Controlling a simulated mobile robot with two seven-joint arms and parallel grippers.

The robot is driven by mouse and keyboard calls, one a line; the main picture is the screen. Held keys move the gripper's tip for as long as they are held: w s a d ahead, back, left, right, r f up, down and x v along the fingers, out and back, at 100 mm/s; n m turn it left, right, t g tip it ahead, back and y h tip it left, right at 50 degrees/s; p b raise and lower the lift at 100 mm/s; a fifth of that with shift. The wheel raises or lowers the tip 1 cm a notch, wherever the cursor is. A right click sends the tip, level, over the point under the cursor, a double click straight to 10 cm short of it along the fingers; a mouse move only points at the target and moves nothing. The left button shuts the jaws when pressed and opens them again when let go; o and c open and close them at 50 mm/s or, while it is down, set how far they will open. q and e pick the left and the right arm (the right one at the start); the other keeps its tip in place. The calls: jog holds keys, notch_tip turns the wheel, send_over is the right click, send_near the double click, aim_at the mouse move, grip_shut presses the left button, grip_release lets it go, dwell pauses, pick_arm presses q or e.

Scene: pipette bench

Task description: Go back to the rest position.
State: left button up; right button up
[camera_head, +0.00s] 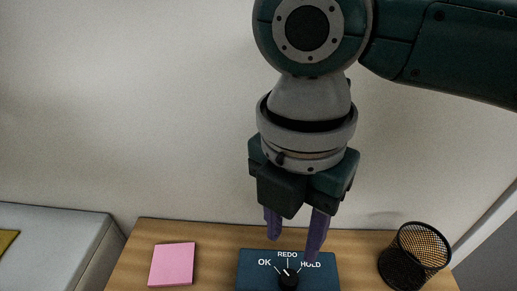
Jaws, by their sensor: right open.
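My right gripper (294,242) hangs from the arm that comes in at the upper right. Its two purple fingers point down and are apart, with nothing between them. It is in front of or above a dark blue panel (256,282) marked OK, REDO and HOLD. The panel's black knob (289,279) sits just below the fingertips in the picture, and I see no contact with it. The lower part of the panel is cut off by the frame. My left gripper is not in view.
The panel stands on a wooden desk (217,246). A pink note pad (173,264) lies at the left and a black mesh cup (414,256) stands at the right. A pale wall (130,110) is behind. A light grey block-like surface (60,245) is at the far left.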

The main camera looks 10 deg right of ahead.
jog(key=s+a+r+m+t+y+p, duration=0.2)
jog(key=s+a+r+m+y+p, duration=0.15)
jog(key=s+a+m, duration=0.4)
jog(key=s+d+r+m+t+h+p, duration=0.1)
jog(key=s+d+m+h+p, duration=0.15)
jog(key=d+m, duration=0.6)
jog(key=s+d+r+m+t+h+p, duration=0.1)
jog(key=s+d+r+m, duration=0.15)
jog(key=d+m, duration=0.6)
notch_tip(320, 180, up, 35)
jog(key=p, duration=3.6)
jog(key=shift+r, duration=0.15)
jog(key=shift+d, duration=0.1)
